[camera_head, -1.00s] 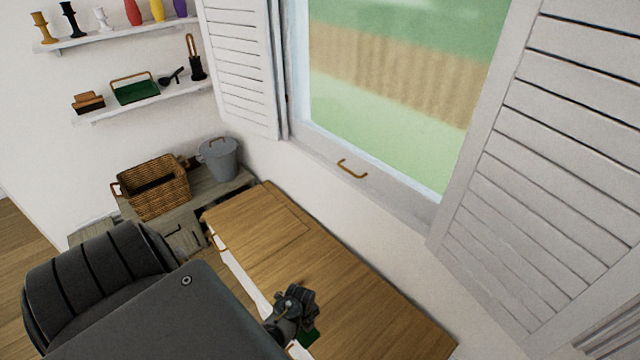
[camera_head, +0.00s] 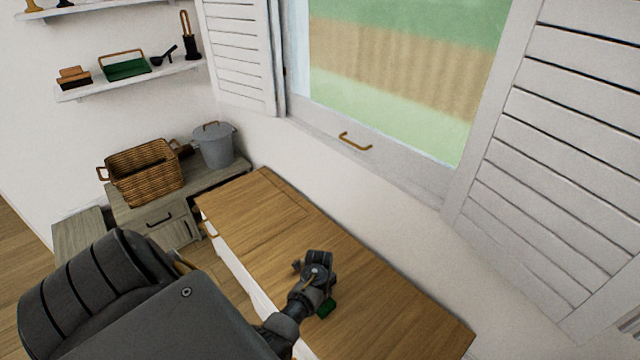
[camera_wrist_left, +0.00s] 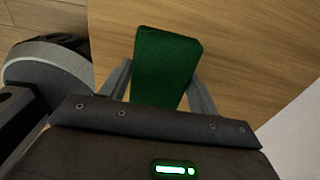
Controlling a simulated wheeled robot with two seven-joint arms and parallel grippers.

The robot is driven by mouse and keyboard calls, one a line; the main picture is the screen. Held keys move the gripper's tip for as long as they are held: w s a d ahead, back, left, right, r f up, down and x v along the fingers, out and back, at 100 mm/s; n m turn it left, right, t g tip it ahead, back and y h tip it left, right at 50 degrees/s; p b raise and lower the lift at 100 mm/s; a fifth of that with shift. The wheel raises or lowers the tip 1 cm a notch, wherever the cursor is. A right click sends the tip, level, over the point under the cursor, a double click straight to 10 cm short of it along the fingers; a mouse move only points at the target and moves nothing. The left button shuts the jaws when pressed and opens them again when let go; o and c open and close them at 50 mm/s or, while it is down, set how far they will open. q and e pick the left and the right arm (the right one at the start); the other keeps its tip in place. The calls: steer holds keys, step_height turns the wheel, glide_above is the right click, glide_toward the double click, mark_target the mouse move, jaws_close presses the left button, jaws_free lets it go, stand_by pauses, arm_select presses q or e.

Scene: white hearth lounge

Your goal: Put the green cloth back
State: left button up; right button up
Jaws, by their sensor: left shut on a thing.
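The green cloth (camera_head: 326,308) shows as a small dark green patch beside my left gripper (camera_head: 316,268) in the head view. In the left wrist view the cloth (camera_wrist_left: 166,62) is a folded strip between the two fingers of my left gripper (camera_wrist_left: 165,85), which is shut on it. The gripper holds it over the wooden top of the long bench (camera_head: 400,310). I cannot tell the gap between cloth and wood. My right gripper is in neither view.
A wicker basket (camera_head: 146,176) and a grey lidded bucket (camera_head: 214,146) stand on a grey cabinet (camera_head: 128,210) at the left. A wall shelf (camera_head: 130,80) holds a green carrier (camera_head: 126,68) and brushes. The window (camera_head: 390,70) has open white shutters. The bench's far end is clear.

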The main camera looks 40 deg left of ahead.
arm_select(q)
steer(key=shift+w+f+b, duration=0.1)
steer(key=shift+f+b, duration=0.05)
steer(key=shift+b, duration=0.15)
steer(key=f+b, duration=0.4)
steer(key=shift+w+a, duration=0.1)
steer(key=shift+a, duration=0.15)
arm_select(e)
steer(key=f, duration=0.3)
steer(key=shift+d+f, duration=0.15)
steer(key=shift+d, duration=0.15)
arm_select(q)
steer(key=o, duration=0.9)
steer(key=shift+f, duration=0.2)
steer(key=shift+o, duration=0.2)
steer(key=r+p, duration=0.2)
steer(key=r, duration=1)
steer(key=shift+d+r+p, duration=0.1)
steer(key=shift+d+p, duration=0.1)
steer(key=shift+p, duration=0.15)
steer(key=shift+r, duration=0.45)
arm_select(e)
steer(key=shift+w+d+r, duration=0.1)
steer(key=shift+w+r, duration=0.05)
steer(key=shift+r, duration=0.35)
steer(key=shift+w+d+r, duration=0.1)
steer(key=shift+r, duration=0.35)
